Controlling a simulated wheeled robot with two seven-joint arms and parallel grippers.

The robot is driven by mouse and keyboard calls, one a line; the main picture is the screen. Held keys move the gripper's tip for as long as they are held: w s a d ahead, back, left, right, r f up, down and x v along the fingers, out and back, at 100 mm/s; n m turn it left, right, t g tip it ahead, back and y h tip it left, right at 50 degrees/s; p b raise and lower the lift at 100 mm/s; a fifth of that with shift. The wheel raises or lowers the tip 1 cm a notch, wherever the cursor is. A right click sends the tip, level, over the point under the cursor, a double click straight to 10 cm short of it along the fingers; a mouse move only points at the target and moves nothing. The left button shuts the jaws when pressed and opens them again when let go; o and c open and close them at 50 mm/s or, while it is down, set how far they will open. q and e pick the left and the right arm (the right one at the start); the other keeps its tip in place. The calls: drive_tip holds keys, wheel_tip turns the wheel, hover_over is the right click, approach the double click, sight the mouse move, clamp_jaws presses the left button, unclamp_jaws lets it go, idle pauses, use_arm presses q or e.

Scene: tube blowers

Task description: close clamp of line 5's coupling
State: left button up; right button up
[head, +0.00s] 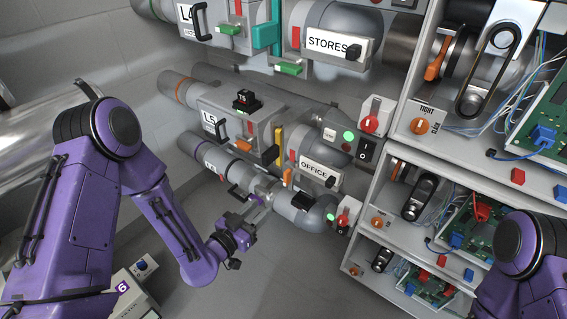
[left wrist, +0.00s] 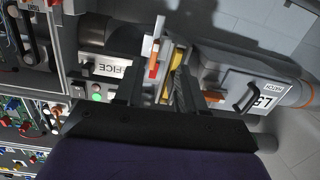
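Line 5 is the grey pipe run with the box labelled L5 (head: 209,120); the L5 label also shows in the left wrist view (left wrist: 264,101). Its coupling, with a yellow bar (head: 278,144), lies between that box and the section labelled OFFICE (head: 313,171). In the left wrist view the yellow bar (left wrist: 172,76) and an orange piece (left wrist: 153,71) appear between my fingers in the picture. My left gripper (head: 263,193) is open, below the coupling in the head view and in front of a lower pipe. Contact cannot be told. My right gripper is out of view.
The L4 line with its STORES sign (head: 332,45) runs above. A lower pipe (head: 236,172) runs below. Bare floor lies below the pipes.

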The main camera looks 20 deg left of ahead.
sight(285, 179)
use_arm(q)
drive_tip(key=shift+m+t+h, duration=0.4)
drive_tip(key=shift+h, duration=0.1)
drive_tip(key=x, duration=0.3)
drive_tip(key=r+x, duration=0.1)
drive_tip(key=x, duration=0.3)
drive_tip(key=r+x, duration=0.1)
drive_tip(key=x, duration=0.3)
drive_tip(key=shift+w+d+r, duration=0.1)
drive_tip(key=shift+w+r, duration=0.15)
clamp_jaws()
